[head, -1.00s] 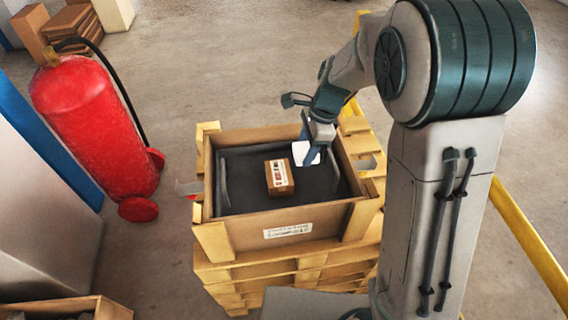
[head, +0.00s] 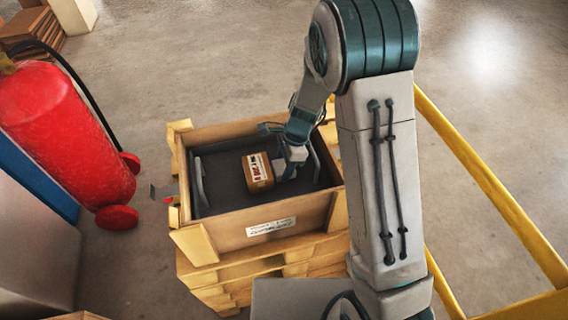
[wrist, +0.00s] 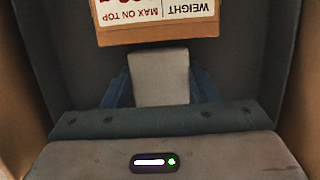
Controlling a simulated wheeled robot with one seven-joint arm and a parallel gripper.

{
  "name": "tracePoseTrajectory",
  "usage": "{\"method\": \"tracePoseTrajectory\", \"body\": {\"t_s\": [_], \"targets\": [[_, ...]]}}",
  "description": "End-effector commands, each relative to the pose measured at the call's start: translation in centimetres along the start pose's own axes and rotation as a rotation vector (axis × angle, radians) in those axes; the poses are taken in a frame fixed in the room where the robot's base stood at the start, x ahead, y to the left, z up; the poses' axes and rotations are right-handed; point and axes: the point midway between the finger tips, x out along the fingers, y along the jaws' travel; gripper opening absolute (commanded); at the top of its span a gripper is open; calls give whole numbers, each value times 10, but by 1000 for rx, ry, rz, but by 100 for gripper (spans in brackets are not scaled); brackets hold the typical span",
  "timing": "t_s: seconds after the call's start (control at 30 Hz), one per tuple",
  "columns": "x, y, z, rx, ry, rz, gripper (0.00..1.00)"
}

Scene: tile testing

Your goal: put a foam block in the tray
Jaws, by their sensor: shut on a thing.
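My gripper (wrist: 160,92) is shut on a pale grey-white foam block (wrist: 160,77), which shows between the two blue fingers in the wrist view. In the head view my gripper (head: 287,170) is down inside the dark grey tray (head: 215,192), toward its right side. My gripper and arm hide much of the block there. I cannot tell whether the block touches the tray floor.
A brown cardboard box (head: 258,173) with a white label lies in the tray, just left of my gripper. The tray sits in a wooden crate (head: 255,226) on stacked pallets (head: 230,285). A red extinguisher (head: 62,135) stands at left, a yellow rail (head: 480,180) at right.

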Motion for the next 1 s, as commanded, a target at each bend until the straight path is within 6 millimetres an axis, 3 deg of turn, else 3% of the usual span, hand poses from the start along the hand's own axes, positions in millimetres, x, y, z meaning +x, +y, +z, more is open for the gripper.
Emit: {"method": "tracePoseTrajectory", "body": {"t_s": [0.33,0.37,0.43,0.77,0.87,1.0], "targets": [[5,0,-1,-1,0,-1,32],[4,0,-1,-1,0,-1,56],[4,0,0,-1,0,-1,75],[1,0,0,-1,0,-1,75],[-8,-1,1,-3,0,-3,75],[-34,-1,1,-3,0,-7,75]]}}
